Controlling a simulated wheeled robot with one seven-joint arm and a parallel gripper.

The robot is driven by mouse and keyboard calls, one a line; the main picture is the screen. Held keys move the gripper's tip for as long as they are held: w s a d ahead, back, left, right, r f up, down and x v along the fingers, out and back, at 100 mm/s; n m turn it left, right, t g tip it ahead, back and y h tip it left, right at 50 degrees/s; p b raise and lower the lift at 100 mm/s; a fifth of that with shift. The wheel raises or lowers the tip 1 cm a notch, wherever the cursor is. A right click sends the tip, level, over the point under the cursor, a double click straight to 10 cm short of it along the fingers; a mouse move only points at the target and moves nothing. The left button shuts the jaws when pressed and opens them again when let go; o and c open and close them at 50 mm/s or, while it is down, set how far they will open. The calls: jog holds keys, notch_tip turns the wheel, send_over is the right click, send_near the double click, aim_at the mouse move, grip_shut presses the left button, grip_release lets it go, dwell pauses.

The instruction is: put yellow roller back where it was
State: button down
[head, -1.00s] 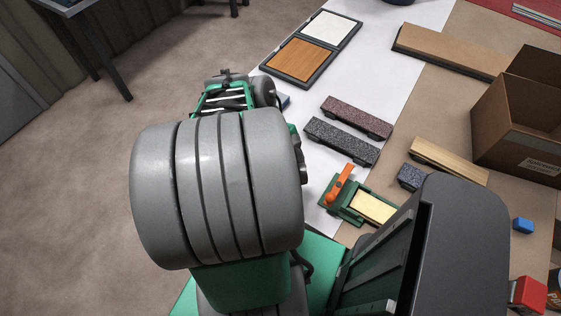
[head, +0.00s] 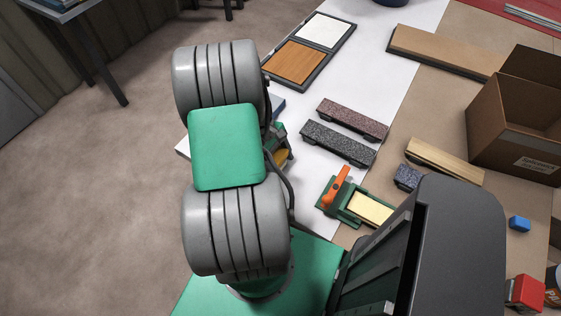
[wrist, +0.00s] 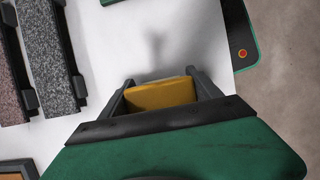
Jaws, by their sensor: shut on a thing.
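My gripper (wrist: 160,78) is shut on the yellow roller (wrist: 162,94), which sits between both fingers in the wrist view. Only a blocky mustard-yellow part of it shows; the rest is hidden by the gripper body. In the head view a small yellow patch of it (head: 282,158) shows beside my arm, which hides most of the gripper. The roller is over the white sheet (wrist: 108,45), and a soft shadow falls on the sheet ahead of it. I cannot tell its height above the sheet.
Two speckled bars, reddish (head: 352,118) and grey (head: 338,143), lie right of my gripper. A green fixture with an orange lever (head: 338,187) is nearer. A tray with white and wood panels (head: 308,50) lies farther back. A cardboard box (head: 515,120) stands right.

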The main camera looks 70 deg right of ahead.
jog(key=shift+f, duration=0.15)
jog(key=shift+c, duration=0.7)
grip_release()
jog(key=v, duration=1.2)
jog(key=shift+r, duration=0.25)
jog(key=w+a+r+n+t+h, duration=0.15)
jog(key=w+a+r, duration=0.25)
jog(key=w+a, duration=0.4)
jog(key=w+a+r+t+h, duration=0.1)
jog(key=w+a+r+t, duration=0.25)
jog(key=w+a, duration=0.45)
jog(key=a+r+t+y, duration=0.2)
jog(key=a+r+t, duration=0.1)
jog(key=a, duration=1.3)
jog(key=shift+w+r, duration=0.2)
jog(key=shift+r, duration=0.25)
